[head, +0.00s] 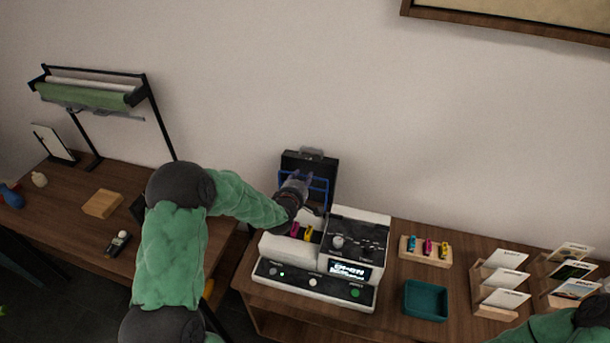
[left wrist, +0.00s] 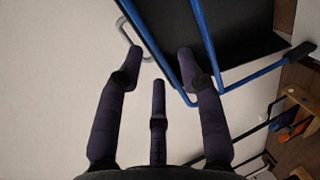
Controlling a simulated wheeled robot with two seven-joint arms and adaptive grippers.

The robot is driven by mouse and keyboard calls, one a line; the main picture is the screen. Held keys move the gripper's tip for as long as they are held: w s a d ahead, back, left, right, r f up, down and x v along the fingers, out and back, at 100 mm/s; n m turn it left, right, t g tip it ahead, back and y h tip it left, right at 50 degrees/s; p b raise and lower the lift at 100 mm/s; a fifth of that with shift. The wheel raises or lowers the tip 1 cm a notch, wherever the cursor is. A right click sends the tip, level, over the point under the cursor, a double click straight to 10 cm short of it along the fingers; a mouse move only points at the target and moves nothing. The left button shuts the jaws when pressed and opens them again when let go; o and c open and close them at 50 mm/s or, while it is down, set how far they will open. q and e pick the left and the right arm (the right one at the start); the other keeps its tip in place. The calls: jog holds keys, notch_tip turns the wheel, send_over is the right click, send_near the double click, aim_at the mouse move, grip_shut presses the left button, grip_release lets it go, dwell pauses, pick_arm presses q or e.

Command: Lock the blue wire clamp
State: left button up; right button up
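The blue wire clamp (head: 318,187) stands raised in front of the upright black lid (head: 329,168) at the back of the white machine (head: 312,286). In the left wrist view, the clamp's blue bars (left wrist: 204,38) cross the dark lid panel (left wrist: 238,30). My left gripper (head: 300,177) is at the clamp's left side. Its purple fingers (left wrist: 161,62) are spread apart, with nothing visibly held between them. The right finger overlaps the blue bars in that view; I cannot tell if it touches them. My right gripper is out of view; part of that arm shows at lower right.
The machine has pink and yellow pieces (head: 301,232) at its open left part and a control block (head: 356,245) at right. A wooden block with coloured pieces (head: 426,250), a teal tray (head: 426,300) and card racks (head: 500,284) stand to the right. A roll stand (head: 95,90) is left.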

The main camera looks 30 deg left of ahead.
pick_arm(q)
jog(key=shift+x, duration=1.5)
grip_shut()
